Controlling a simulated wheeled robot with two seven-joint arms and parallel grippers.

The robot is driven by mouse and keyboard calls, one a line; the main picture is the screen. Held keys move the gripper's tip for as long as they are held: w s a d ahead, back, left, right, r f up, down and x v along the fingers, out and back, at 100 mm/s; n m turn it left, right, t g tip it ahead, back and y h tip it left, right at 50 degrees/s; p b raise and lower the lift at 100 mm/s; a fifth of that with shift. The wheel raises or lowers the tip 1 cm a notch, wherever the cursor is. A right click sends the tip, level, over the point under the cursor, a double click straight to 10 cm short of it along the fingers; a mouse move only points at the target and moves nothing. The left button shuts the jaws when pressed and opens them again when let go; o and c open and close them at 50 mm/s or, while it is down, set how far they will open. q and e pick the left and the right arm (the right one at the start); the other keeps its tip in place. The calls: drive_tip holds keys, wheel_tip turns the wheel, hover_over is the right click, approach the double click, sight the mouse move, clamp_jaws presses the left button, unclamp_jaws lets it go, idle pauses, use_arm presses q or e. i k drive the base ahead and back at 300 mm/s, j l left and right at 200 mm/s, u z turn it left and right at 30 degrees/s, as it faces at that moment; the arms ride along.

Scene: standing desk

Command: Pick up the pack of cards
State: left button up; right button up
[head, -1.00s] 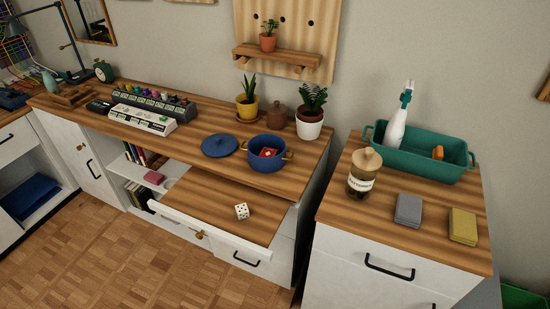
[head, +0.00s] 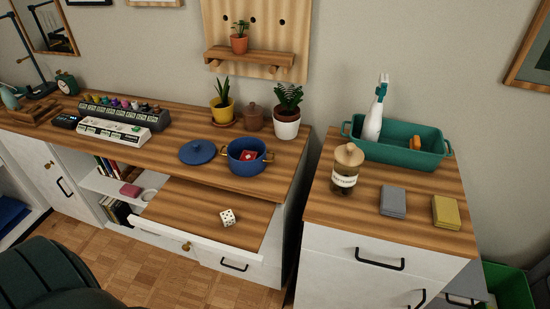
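A small red box with a white mark, which looks like the pack of cards (head: 249,155), lies inside a blue pot (head: 244,168) on the wooden desk top. The pot is open, and its wall hides the lower part of the box. The pot's blue lid (head: 198,152) lies on the desk to the left of it. Neither of my grippers is in the head view.
A pull-out shelf (head: 190,205) with a white die (head: 227,218) juts out below the pot. A right-hand cabinet holds a jar (head: 345,168), a green bin (head: 402,155), and grey (head: 393,201) and yellow (head: 446,212) blocks. A dark green rounded thing (head: 50,278) fills the lower left.

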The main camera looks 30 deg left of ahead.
sight(246, 156)
drive_tip(key=k+j+z, duration=0.2)
drive_tip(key=j, duration=0.2)
drive_tip(key=j+z, duration=0.25)
drive_tip(key=j, duration=0.15)
drive_tip(key=k+j+z, duration=0.2)
drive_tip(key=j, duration=0.2)
drive_tip(key=k+j+z, duration=0.1)
drive_tip(key=j+z, duration=0.15)
drive_tip(key=k+j, duration=0.2)
drive_tip(key=j, duration=0.25)
drive_tip(key=k+j+z, duration=0.15)
drive_tip(key=j, duration=0.3)
drive_tip(key=k+j, duration=0.35)
drive_tip(key=k+j+z, duration=0.15)
drive_tip(key=j, duration=0.3)
drive_tip(key=k+j, duration=0.85)
drive_tip(key=j, duration=0.25)
